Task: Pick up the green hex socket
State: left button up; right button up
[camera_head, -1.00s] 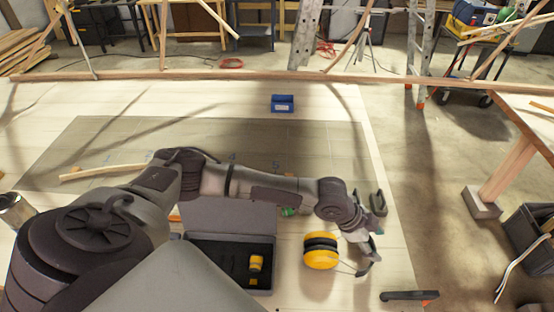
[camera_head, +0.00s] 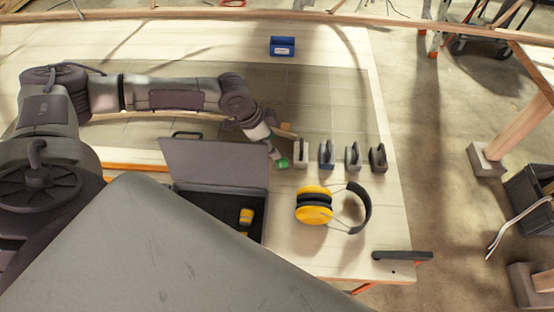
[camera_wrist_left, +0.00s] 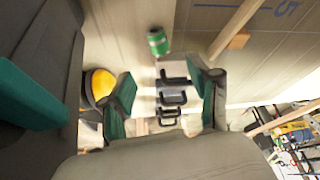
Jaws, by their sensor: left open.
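The green hex socket (camera_head: 283,163) stands on the pale tabletop, just right of the open case's lid. In the left wrist view the socket (camera_wrist_left: 158,41) is a short green cylinder with a pale band, lying beyond the fingertips. My left gripper (camera_head: 273,145) is beside the socket in the head view, its fingers small and partly hidden by the wrist. In the left wrist view the left gripper (camera_wrist_left: 165,78) has its two teal-padded fingers wide apart, with nothing held between them. My right gripper is in neither current view.
Several clamps, the nearest grey (camera_head: 301,154), stand in a row right of the socket. Yellow earmuffs (camera_head: 314,212) lie in front of them. The open dark case (camera_head: 215,152) is to the left. A small wooden block (camera_head: 286,131) lies behind the socket. A blue box (camera_head: 283,46) is farther back.

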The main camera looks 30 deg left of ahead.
aim_at(285, 159)
pick_arm(q)
jog(key=x, duration=0.4)
jog(key=shift+p, duration=0.3)
jog(key=shift+w+d+f, duration=0.15)
jog(key=shift+w+f, duration=0.05)
jog(key=shift+f, duration=0.3)
jog(key=p+x, duration=0.1)
jog(key=x, duration=0.4)
pick_arm(e)
jog(key=shift+w+d+r, duration=0.15)
jog(key=shift+r, duration=0.35)
jog(key=shift+w+d+r, duration=0.1)
jog(key=shift+d+r, duration=0.05)
jog(key=shift+r, duration=0.3)
pick_arm(q)
jog(key=shift+r, duration=0.1)
jog(key=c, duration=0.5)
grip_shut()
pick_arm(e)
jog(key=shift+a, duration=0.1)
